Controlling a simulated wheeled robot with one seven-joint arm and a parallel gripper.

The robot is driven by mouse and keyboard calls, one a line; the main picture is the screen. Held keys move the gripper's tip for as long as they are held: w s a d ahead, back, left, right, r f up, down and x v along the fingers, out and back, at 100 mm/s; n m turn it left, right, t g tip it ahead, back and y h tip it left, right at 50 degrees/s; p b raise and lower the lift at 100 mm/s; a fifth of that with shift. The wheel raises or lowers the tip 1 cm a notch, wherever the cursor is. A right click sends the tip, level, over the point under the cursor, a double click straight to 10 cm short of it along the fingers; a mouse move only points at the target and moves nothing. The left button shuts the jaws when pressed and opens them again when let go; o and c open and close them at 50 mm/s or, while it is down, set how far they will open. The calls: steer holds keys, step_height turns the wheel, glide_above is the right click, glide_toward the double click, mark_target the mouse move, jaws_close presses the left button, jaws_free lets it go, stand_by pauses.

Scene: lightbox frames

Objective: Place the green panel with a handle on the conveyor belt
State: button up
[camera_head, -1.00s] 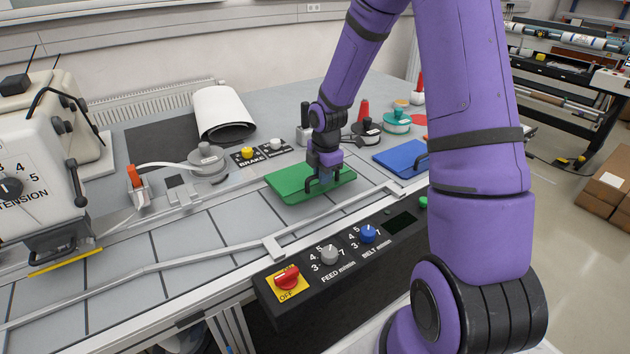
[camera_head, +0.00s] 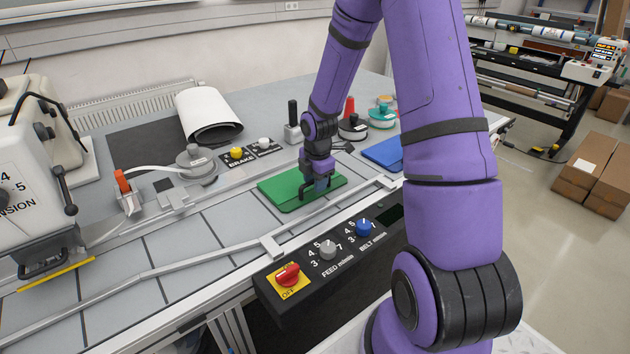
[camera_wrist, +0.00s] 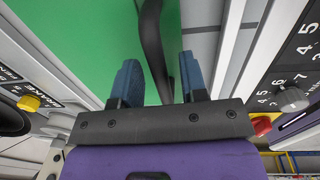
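The green panel (camera_head: 278,187) lies flat on the grey conveyor belt (camera_head: 190,237), near its right end. Its dark handle (camera_head: 303,191) stands up from the panel, partly hidden by my gripper (camera_head: 317,187). The wrist view shows the green panel (camera_wrist: 80,35) and the dark handle (camera_wrist: 152,35) close up. My gripper (camera_wrist: 160,75) has its two blue fingers apart, one on each side of the handle. Gaps show between the handle and the fingers, so it is not clamped.
A blue panel (camera_head: 382,153) lies right of the green one. A control box with a red knob (camera_head: 289,274) runs along the front edge. A white machine (camera_head: 22,170) stands at the left. Several weights and a white roll (camera_head: 208,115) stand behind the belt. The belt's left part is clear.

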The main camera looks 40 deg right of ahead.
step_height(320, 180, up, 11)
steer(key=s+a+r+m+t+h, duration=0.1)
steer(key=s+a+r+m, duration=0.35)
steer(key=r, duration=0.35)
steer(key=s+a+r+m+t, duration=0.1)
steer(key=s+a+r+m, duration=0.25)
steer(key=s+r, duration=0.3)
steer(key=s+a+r+m+t, duration=0.1)
steer(key=s+a+r+m, duration=0.1)
steer(key=s+m, duration=0.3)
steer(key=s+a+r+m+t+y, duration=0.1)
steer(key=s+a+r+m, duration=0.2)
steer(key=s, duration=0.7)
step_height(320, 180, up, 2)
steer(key=shift+s+r+m, duration=0.2)
steer(key=shift+s+m, duration=0.05)
steer(key=shift+m, duration=0.95)
